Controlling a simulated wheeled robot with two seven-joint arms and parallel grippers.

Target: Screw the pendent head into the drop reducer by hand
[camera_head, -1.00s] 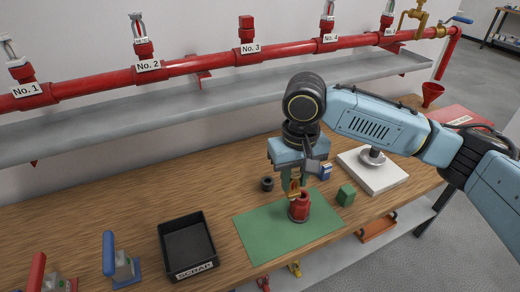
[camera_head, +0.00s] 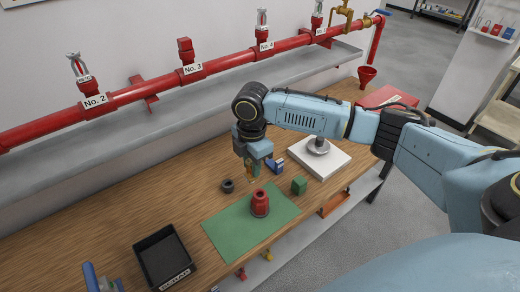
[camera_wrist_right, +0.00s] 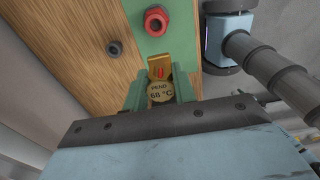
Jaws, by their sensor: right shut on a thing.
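The red drop reducer (camera_head: 260,204) stands upright on the green mat (camera_head: 225,232). It also shows at the top of the right wrist view (camera_wrist_right: 156,21). My right gripper (camera_head: 252,172) is shut on the brass pendent head and is above and behind the reducer, apart from it. In the right wrist view the pendent head (camera_wrist_right: 160,72) sits between the green fingers, with a round tag reading PEND 68 °C (camera_wrist_right: 161,92) in front. The tag and fingers hide much of the head. My left gripper is not in view.
A black scrap tray (camera_head: 160,238) stands at left, a white board (camera_head: 335,164) at right. A red pipe (camera_head: 135,93) runs behind.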

